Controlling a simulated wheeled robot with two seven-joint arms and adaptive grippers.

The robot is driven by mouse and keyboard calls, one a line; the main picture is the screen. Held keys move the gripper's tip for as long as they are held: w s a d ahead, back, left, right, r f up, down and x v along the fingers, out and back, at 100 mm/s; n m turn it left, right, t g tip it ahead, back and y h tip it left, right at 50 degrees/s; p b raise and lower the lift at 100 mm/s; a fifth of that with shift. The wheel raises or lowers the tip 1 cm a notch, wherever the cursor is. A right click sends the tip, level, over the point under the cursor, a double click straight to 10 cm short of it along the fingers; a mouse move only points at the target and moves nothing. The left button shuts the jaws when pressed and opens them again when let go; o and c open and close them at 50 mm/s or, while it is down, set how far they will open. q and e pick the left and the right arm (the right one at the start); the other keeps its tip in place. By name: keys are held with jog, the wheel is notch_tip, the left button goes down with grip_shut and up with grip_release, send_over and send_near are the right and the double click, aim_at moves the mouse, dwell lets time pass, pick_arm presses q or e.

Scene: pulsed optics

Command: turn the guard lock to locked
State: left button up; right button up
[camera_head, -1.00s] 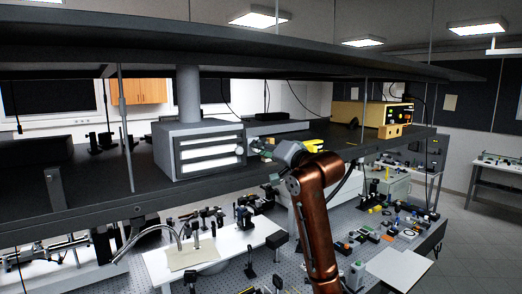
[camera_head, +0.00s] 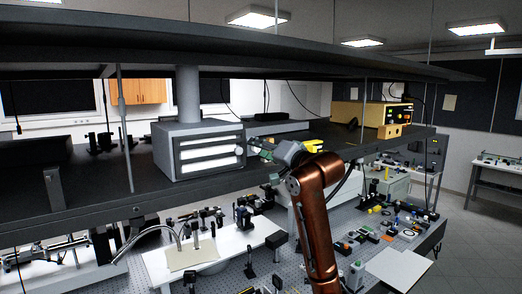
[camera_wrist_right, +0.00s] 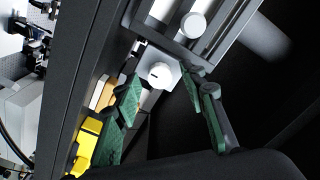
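The guard lock shows in the right wrist view as a round white knob (camera_wrist_right: 160,74) with a short dark mark, on a pale square plate. My right gripper (camera_wrist_right: 163,86) is open. Its two green fingers point at the knob, one on each side of it in the picture; I cannot tell whether they touch it. In the head view my right gripper (camera_head: 256,150) is at the right front edge of the grey box (camera_head: 206,150) with white slots. The lock itself is hard to make out there. My left gripper is not in view.
The box stands on a dark shelf (camera_head: 90,200) with a second shelf above it and thin posts between. A round pale knob (camera_wrist_right: 193,25) is close beyond the lock. A yellow instrument (camera_head: 362,115) sits farther right. Below is a crowded optics table.

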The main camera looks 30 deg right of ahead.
jog(key=s+d, duration=0.1)
jog(key=s, duration=1.1)
